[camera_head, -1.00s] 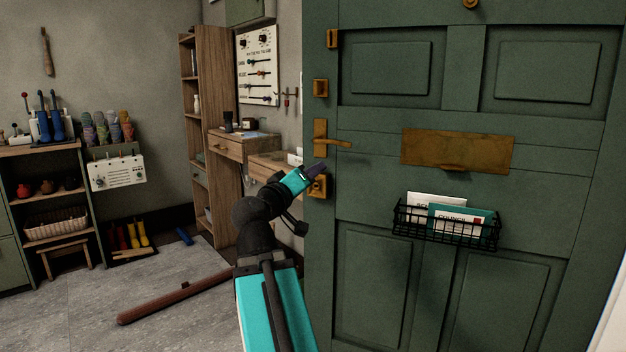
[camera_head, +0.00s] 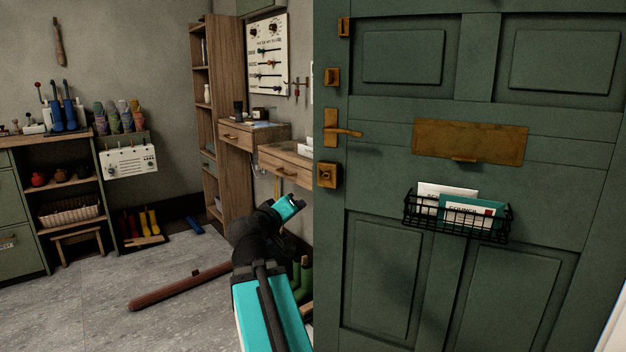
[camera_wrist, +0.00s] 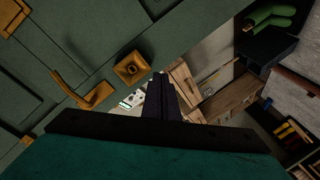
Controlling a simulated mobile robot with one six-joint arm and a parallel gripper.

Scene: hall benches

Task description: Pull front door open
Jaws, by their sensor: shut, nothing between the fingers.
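The front door (camera_head: 430,185) is dark green with brass fittings and fills the right half of the head view. Its free edge is on the left, with the room visible past it. The brass lever handle (camera_head: 343,132) sits near that edge, above a square brass lock plate (camera_head: 326,175). My gripper (camera_head: 300,203) is just left of the door edge, below handle height; its fingertips are hard to make out there. In the wrist view my gripper (camera_wrist: 160,82) is shut and empty, its fingers pointing past the door edge. The handle (camera_wrist: 88,96) and lock plate (camera_wrist: 132,67) lie left of the fingers.
A wire basket (camera_head: 458,228) with letters hangs on the door below a brass letter plate (camera_head: 470,142). Wooden drawers (camera_head: 250,133) and a tall shelf (camera_head: 230,100) stand behind the door edge. A long brown pole (camera_head: 175,290) lies on the floor; green boots (camera_head: 304,275) stand near the door.

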